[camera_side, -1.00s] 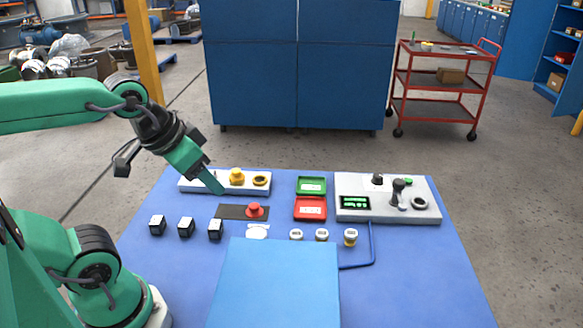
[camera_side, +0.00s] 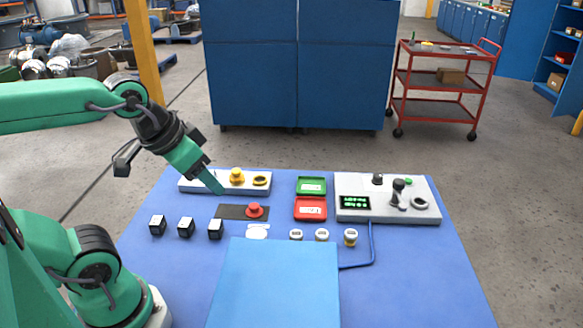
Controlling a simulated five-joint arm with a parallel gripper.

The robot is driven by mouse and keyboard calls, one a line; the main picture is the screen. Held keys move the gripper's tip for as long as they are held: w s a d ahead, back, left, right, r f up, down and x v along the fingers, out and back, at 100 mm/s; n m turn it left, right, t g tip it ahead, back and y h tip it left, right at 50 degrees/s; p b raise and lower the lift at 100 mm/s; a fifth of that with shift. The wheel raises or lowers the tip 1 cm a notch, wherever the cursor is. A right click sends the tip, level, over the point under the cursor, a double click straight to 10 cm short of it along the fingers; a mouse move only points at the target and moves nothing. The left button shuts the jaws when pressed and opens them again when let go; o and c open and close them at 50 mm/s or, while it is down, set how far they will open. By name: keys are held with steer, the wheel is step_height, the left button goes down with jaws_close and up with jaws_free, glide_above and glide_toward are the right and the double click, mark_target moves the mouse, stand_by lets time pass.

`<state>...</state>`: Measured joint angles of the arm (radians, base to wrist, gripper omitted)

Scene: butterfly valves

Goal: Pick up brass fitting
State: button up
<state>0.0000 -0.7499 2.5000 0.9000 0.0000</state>
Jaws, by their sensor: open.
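A small brass-coloured round piece with a pale top (camera_side: 350,238) stands upright on the blue table, right of two similar round pieces with silvery sides (camera_side: 296,235) and (camera_side: 322,235); it looks like the brass fitting. My gripper (camera_side: 218,188) points down and to the right near the front edge of the pale left panel (camera_side: 205,184). It is open and nothing shows between its jaws, though the fingers overlap in this view. It is well to the left of the brass piece and apart from it.
A red button (camera_side: 254,210), several dark cubes (camera_side: 186,228), green (camera_side: 311,179) and red (camera_side: 310,215) trays, a control box (camera_side: 355,184) and a large blue block (camera_side: 275,285) occupy the table (camera_side: 420,270).

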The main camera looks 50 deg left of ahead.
steer(key=shift+o, duration=0.7)
steer(key=shift+w+r, duration=0.1)
steer(key=shift+w, duration=0.05)
steer(key=n+g, duration=0.2)
steer(key=g, duration=0.3)
glide_above(351, 232)
steer(key=f, duration=1.5)
steer(key=shift+s+a, duration=0.15)
steer(key=shift+s, duration=0.15)
steer(key=shift+w+d+f+g, duration=0.2)
steer(key=shift+f+g, duration=0.1)
steer(key=shift+f, duration=1.4)
